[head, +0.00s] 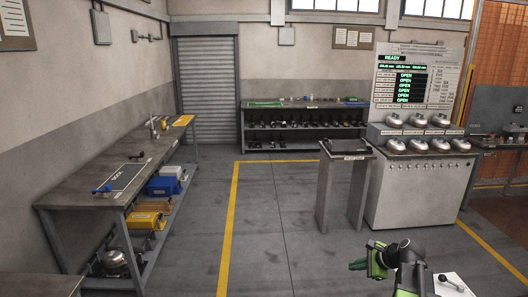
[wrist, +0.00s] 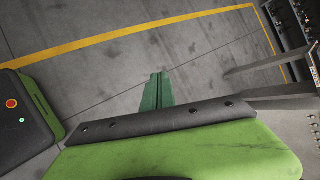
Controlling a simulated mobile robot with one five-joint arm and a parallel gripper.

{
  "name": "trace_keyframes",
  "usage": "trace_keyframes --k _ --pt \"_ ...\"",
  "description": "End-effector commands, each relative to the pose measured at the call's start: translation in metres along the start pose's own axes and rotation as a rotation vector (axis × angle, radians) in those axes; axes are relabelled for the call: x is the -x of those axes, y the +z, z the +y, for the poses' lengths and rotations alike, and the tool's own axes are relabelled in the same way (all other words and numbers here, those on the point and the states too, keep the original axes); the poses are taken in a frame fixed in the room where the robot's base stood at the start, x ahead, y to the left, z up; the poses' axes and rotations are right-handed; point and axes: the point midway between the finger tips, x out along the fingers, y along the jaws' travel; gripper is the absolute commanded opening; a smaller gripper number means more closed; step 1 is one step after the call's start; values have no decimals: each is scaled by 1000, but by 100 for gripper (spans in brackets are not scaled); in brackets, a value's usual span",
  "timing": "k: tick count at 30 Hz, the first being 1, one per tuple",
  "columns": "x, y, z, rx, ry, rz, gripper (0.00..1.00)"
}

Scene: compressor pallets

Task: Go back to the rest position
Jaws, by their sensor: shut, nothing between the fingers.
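My gripper (head: 357,265) shows at the bottom right of the head view, its green fingers pointing left over the bare floor. In the wrist view the two green fingers (wrist: 157,92) lie side by side, shut with nothing between them. Nothing touches the fingertips. My arm, dark with green covers, is folded low at the bottom of the head view, and its lower part is cut off by the frame edge.
A long workbench (head: 80,188) runs along the left wall. A shelf bench (head: 305,107) stands at the back. A narrow stand (head: 347,155) and a white cabinet (head: 410,195) with several pale domed units are ahead right. The floor (head: 285,215) inside the yellow line is clear.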

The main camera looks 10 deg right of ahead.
Motion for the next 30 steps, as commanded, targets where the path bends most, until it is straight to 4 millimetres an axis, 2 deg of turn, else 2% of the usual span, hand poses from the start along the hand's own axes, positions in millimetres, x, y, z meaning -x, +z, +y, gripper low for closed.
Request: trace_keyframes --k 1,3,6,9,12,14,15,18,21,25,30 --pt "-21 42 10 83 56 -16 0" --pt "-47 91 30 219 138 -26 0" --pt "-74 150 64 444 254 -34 0" --pt "-89 192 100 680 362 -39 0" --pt "-95 220 136 936 473 -43 0" --pt "-92 229 157 1120 556 -43 0" --pt "-88 226 167 1231 610 -41 0" --pt "-73 202 177 1430 723 -38 0" --pt "-62 187 181 1574 805 -61 0" --pt "-59 183 182 1679 842 -110 0" --pt "-59 183 182 1700 841 -121 0"
